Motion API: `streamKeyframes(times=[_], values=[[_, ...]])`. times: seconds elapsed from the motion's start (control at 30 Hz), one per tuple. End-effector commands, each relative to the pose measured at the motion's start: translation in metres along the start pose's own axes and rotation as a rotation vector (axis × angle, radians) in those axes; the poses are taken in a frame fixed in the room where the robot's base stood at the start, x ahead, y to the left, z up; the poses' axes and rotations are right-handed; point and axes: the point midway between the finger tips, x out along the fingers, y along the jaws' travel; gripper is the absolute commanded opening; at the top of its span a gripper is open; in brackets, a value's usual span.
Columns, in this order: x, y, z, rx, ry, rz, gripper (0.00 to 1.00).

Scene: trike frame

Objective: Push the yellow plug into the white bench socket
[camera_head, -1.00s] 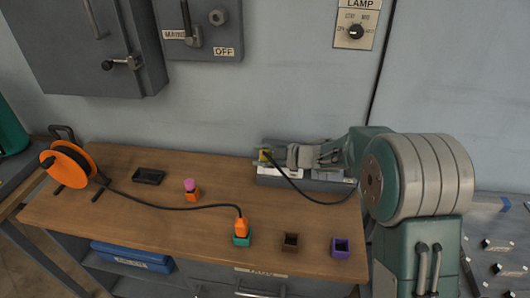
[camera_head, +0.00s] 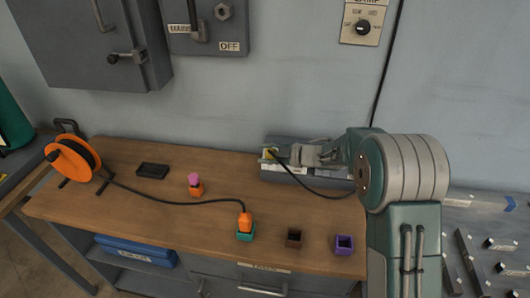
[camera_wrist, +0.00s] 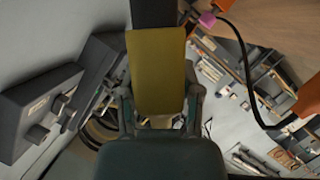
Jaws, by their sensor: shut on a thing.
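My gripper (camera_head: 276,153) is shut on the yellow plug (camera_head: 268,155) at the back of the wooden bench, in front of a grey box. In the wrist view the yellow plug (camera_wrist: 157,70) stands between my fingers, with a dark piece beyond its far end. A black cable hangs from the plug and loops right below my gripper. I cannot make out a white socket for certain; my gripper and arm cover part of the grey box (camera_head: 282,175). Whether the plug touches any socket cannot be told.
An orange cable reel (camera_head: 73,160) stands at the left; its cable runs to an orange plug (camera_head: 245,220) on a teal socket (camera_head: 245,237). Brown (camera_head: 294,238) and purple (camera_head: 344,245) sockets stand at the front. A pink-topped orange piece (camera_head: 195,186) stands mid-bench.

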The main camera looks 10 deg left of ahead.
Motion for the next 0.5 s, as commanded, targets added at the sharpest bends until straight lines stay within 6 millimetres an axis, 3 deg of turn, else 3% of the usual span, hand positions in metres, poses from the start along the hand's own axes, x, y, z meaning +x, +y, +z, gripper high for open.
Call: streamKeyframes(times=[0.5], values=[[0.0031,0.0003,0.0104,0.000,0.001,0.001,0.00]])
